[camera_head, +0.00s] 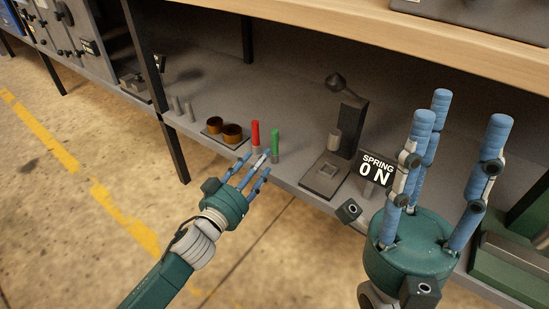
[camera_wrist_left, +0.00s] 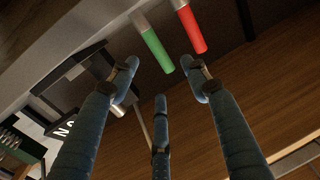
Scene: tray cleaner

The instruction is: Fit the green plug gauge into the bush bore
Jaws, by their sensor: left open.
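The green plug gauge (camera_head: 276,142) stands upright on the grey shelf near its front edge. It also shows in the left wrist view (camera_wrist_left: 157,50), just beyond my left fingertips (camera_wrist_left: 160,76). A red gauge (camera_head: 255,134) stands close to its left. Two brown bushes (camera_head: 232,131) sit on a small dark plate farther left; their bores are hard to make out. My left gripper (camera_head: 258,167) is open and empty, in front of the two gauges and apart from the green one. My right gripper (camera_head: 452,120) points up at the right, fingers spread, with nothing between them.
A dark press-like stand (camera_head: 338,150) with a "SPRING 0 N" sign (camera_head: 376,168) stands right of the gauges. Small grey pins (camera_head: 182,106) stand at the far left. A wooden worktop (camera_head: 330,30) overhangs the shelf. The shelf behind the gauges is clear.

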